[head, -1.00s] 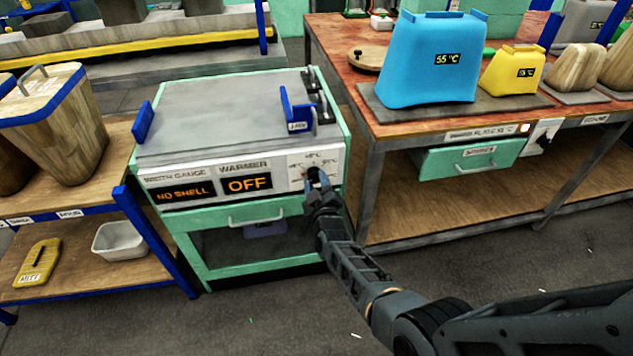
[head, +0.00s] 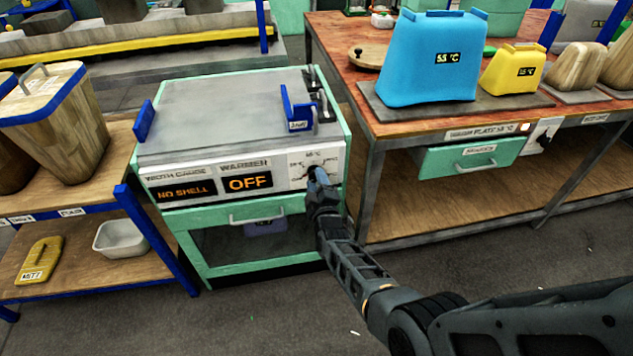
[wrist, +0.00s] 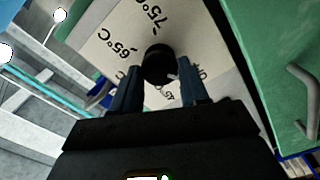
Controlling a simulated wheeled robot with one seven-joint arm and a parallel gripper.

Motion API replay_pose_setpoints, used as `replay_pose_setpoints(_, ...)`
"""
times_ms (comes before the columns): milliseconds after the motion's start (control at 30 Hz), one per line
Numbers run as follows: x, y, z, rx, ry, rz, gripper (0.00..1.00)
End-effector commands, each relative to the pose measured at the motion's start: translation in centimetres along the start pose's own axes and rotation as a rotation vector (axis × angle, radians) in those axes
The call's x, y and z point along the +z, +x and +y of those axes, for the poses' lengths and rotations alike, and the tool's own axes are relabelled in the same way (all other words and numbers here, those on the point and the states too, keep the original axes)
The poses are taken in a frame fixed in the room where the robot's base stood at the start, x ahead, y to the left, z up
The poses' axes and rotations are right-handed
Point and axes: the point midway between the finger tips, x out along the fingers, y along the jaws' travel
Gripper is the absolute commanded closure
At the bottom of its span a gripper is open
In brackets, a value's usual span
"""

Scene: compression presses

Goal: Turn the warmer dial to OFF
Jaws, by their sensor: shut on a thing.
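The warmer dial (wrist: 159,62) is a round black knob on a pale panel marked 75°C, 65°C and other labels, partly covered by my fingers. My gripper (wrist: 161,88) has one finger on each side of the knob and is shut on it. A small light mark on the knob faces the lower right in the wrist view; the setting it meets is unclear. In the head view my gripper (head: 318,182) covers most of the dial. The warmer display (head: 249,183) reads OFF in orange.
The width gauge display (head: 185,192) reads NO SHELL. A green drawer handle (head: 257,218) lies below the panel. A wooden bench (head: 420,128) with blue and yellow moulds stands to the right, and a shelf with a wooden mould (head: 60,120) to the left.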

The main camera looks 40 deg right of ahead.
Motion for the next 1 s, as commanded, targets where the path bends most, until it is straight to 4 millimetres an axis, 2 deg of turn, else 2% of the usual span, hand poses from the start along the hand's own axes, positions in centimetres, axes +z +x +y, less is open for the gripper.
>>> replay_pose_setpoints(200, 0.1, -0.1, -0.2, -0.006, -0.001, 0.000, 0.86)
replay_pose_setpoints(233, 0.1, -0.1, -0.2, -0.006, -0.001, 0.000, 0.53)
replay_pose_setpoints(467, 0.0, -0.1, -0.1, -0.003, 0.000, 0.000, 0.31)
replay_pose_setpoints(767, 0.0, -0.3, 0.0, -0.002, 0.000, 0.001, 0.31)
replay_pose_setpoints(1000, -0.2, -3.2, 0.1, -0.005, -0.001, 0.003, 0.31)
